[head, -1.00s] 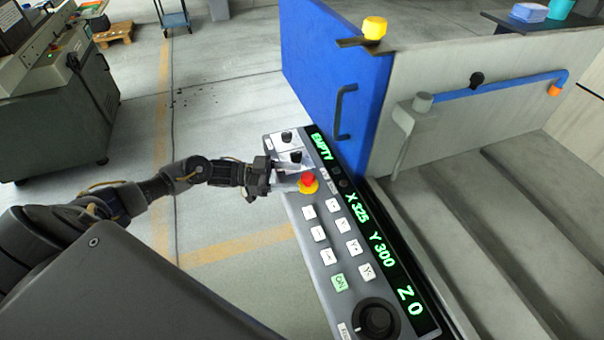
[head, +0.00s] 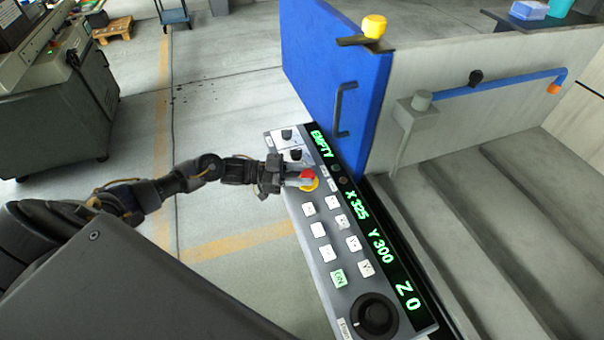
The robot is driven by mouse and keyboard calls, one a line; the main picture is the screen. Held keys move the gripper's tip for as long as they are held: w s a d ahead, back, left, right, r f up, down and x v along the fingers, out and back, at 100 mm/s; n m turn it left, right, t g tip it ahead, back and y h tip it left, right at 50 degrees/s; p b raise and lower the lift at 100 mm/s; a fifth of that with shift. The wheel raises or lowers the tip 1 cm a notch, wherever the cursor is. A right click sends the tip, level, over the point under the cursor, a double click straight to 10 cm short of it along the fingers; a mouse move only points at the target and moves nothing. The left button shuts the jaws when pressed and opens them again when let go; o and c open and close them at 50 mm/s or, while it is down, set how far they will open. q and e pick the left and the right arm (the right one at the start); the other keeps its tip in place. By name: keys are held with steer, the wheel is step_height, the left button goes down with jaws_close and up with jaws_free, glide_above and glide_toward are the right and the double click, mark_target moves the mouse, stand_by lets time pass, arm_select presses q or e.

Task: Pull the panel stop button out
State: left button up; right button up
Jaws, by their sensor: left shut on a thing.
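The red stop button (head: 308,174) with its yellow collar (head: 312,185) sits on the grey control panel (head: 318,270), below the two black knobs. My left gripper (head: 302,178) reaches in from the left, with its fingers at the red button. It is shut on the button, and the fingers hide part of the red head and collar. I cannot tell whether the button is in or out. My right gripper is not in view.
White push buttons (head: 319,230), a green-lettered button and a large black dial (head: 374,316) lie further down the panel. A display strip (head: 356,208) runs along its right edge. The blue door (head: 335,80) with a handle stands behind. Floor left of the panel is clear.

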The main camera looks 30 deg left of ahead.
arm_select(q)
jaws_close()
steer(key=shift+r+p, duration=0.6)
steer(key=shift+r, duration=0.1)
steer(key=shift+w+f, duration=0.1)
steer(key=o, duration=1.1)
jaws_free()
steer(key=shift+s+a+f, duration=0.1)
steer(key=shift+s+a, duration=0.1)
steer(key=shift+a, duration=0.1)
steer(key=shift+b+v, duration=1.5)
steer(key=shift+v, duration=3.6)
